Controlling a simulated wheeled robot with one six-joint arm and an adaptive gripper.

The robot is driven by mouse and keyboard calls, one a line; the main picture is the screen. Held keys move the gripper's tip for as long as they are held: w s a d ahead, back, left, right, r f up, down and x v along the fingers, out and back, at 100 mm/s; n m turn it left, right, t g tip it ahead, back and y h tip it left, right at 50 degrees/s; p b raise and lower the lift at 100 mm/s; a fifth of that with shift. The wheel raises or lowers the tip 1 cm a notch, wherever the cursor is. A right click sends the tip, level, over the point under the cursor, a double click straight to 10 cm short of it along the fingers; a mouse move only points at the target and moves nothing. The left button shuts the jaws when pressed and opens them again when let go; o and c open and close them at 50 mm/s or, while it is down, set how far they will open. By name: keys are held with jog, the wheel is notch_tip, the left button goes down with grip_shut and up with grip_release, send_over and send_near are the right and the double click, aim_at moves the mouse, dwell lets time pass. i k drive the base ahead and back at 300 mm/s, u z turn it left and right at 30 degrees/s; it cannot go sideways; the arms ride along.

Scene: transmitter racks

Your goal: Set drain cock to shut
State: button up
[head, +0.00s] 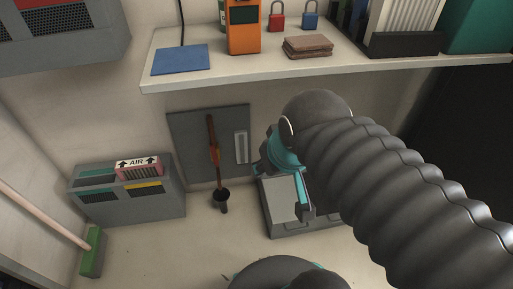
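My gripper (281,191), with teal parts, is to the right of the panel, apart from the cock. Its two fingers are spread, with nothing seen between them. My ribbed grey arm hides the area to the right.
A pale strip (241,147) is on the panel's right side. A grey box (283,215) stands behind my gripper. A shelf (300,75) with an orange device (243,28) and padlocks overhangs above.

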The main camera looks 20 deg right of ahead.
aim_at(214, 155)
jog(key=z, duration=0.2)
jog(key=k, duration=0.95)
jog(key=u, duration=0.4)
